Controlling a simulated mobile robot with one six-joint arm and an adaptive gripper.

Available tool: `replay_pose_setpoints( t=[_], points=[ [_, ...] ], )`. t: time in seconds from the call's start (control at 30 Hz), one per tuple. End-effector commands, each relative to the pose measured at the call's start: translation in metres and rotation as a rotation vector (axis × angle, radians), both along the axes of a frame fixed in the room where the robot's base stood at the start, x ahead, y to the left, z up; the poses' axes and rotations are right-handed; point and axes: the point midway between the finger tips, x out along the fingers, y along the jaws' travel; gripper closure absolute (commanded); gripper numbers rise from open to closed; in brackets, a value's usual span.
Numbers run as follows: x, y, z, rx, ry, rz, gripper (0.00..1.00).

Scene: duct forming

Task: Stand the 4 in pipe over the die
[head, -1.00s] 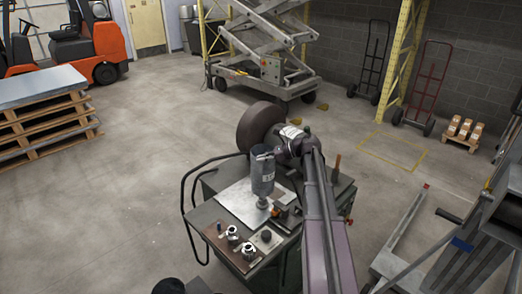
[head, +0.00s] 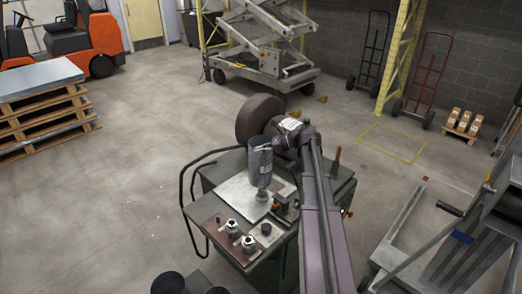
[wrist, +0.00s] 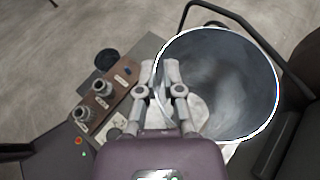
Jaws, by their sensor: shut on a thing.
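The pipe (head: 260,163) is a dark grey cylinder with a pale label, roughly upright over the bench in the head view. Its round open top with a bright rim (wrist: 275,105) faces the wrist camera. My gripper (wrist: 160,68) is shut on the near wall of the pipe, one finger inside the opening and one outside. A small grey piece, apparently the die (head: 262,196), shows just under the pipe's lower end, above a pale plate. The pipe hides most of it. I cannot tell whether the two touch.
The bench (head: 210,240) carries a brown panel with two metal knobs (head: 232,228), a black knob (head: 266,229) and an orange-tipped part (head: 276,205). A large brown disc (head: 258,118) stands behind the pipe. A black rail (head: 183,195) curves around the left side.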

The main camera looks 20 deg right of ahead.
Motion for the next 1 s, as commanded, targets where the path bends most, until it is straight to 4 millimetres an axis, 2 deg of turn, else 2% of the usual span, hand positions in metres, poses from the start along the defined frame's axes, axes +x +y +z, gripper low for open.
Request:
replay_pose_setpoints(
  t=[1.0],
  points=[
    [0.0, -0.002, -0.073, 0.0, -0.001, -0.002, 1.0]
  ],
)
